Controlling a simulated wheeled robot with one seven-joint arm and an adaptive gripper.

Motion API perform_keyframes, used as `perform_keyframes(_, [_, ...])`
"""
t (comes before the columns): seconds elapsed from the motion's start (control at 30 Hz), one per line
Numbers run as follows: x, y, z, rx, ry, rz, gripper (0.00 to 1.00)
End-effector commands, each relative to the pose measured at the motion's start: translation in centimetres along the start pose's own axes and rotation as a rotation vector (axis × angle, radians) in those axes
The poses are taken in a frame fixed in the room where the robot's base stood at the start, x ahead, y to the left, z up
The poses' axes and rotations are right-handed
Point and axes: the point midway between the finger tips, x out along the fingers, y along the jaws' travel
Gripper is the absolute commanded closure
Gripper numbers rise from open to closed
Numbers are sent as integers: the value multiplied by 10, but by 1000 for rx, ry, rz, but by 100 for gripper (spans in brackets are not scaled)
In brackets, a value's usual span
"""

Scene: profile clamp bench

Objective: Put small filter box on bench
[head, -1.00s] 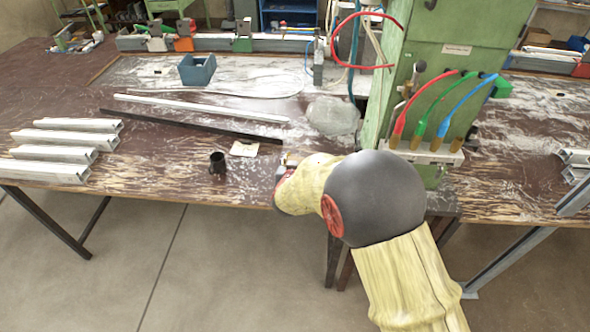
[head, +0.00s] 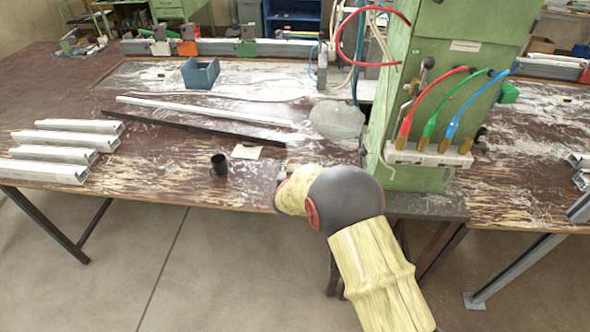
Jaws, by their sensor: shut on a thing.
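My gripper (head: 281,173) is at the front edge of the bench (head: 160,195), right of the black cup. My own wrist hides most of it. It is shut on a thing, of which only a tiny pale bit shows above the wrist. That bit is too small to make out, and I see no other thing that is clearly the small filter box. The bench top has bare, worn wood around the cup.
A black cup (head: 219,165) and a pale paper (head: 246,152) are left of my gripper. Pale profiles (head: 66,138) lie at the left, a blue bin (head: 200,75) further back. A clear bag (head: 338,120) and a green machine (head: 440,80) with hoses stand right.

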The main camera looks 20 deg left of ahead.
Motion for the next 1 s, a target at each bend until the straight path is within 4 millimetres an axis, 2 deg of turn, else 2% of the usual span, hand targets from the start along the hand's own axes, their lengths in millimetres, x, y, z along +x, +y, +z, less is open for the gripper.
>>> perform_keyframes(0.3, [1, 0, 2, 1, 1, 0, 88])
perform_keyframes(0.33, [0, 0, 1, 1, 0, 0, 59])
perform_keyframes(0.7, [0, 0, 1, 1, 1, 0, 38])
perform_keyframes(1.0, [0, 0, -1, 1, 1, 0, 38])
